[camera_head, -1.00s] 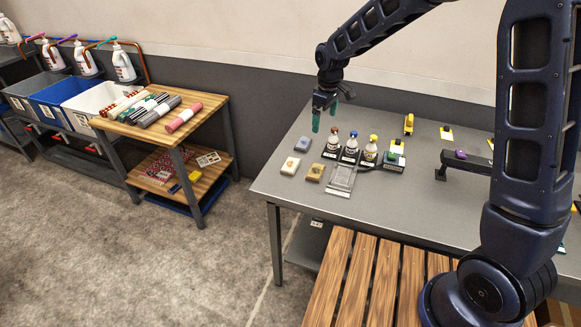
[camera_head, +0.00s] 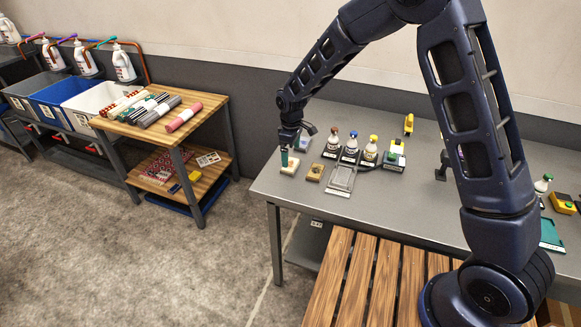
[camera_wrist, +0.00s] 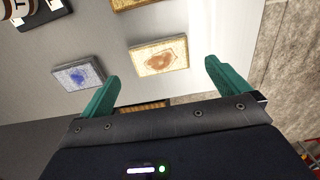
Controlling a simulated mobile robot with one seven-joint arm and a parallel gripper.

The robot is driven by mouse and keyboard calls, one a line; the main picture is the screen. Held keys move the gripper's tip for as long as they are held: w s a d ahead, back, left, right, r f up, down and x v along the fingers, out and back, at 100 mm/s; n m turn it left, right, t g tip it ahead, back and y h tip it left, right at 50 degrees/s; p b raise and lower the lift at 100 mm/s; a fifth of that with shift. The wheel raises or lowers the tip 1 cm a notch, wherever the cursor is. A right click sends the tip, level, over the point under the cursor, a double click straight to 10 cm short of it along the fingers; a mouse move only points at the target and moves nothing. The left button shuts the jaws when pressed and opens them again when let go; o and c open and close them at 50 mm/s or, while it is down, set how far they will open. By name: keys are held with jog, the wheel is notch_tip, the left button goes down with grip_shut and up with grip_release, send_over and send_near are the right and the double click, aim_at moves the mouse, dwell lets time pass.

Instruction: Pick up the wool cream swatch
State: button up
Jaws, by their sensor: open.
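The wool cream swatch (camera_head: 289,168) is a flat pale square near the table's left front edge. In the wrist view the cream swatch (camera_wrist: 158,58) shows a brown stain and lies between and just beyond the fingertips. My gripper (camera_head: 290,154) is open and empty, with its green fingers close to the swatch in the head view, partly covering it. In the wrist view my gripper (camera_wrist: 161,72) has one finger to each side, apart from the swatch. I cannot tell the exact height of the fingertips above the table.
A grey-blue swatch (camera_wrist: 79,74) lies just left of the cream one in the wrist view. A tan swatch (camera_head: 315,172) lies right of it in the head view. Bottles in black holders (camera_head: 349,152) and a clear tray (camera_head: 341,180) stand further right on the grey table (camera_head: 290,190).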

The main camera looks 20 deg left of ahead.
aim_at(291, 164)
jog(key=shift+a+f, duration=0.2)
jog(key=shift+f, duration=2.4)
jog(key=shift+c, duration=0.4)
jog(key=c, duration=0.8)
jog(key=shift+r, duration=0.15)
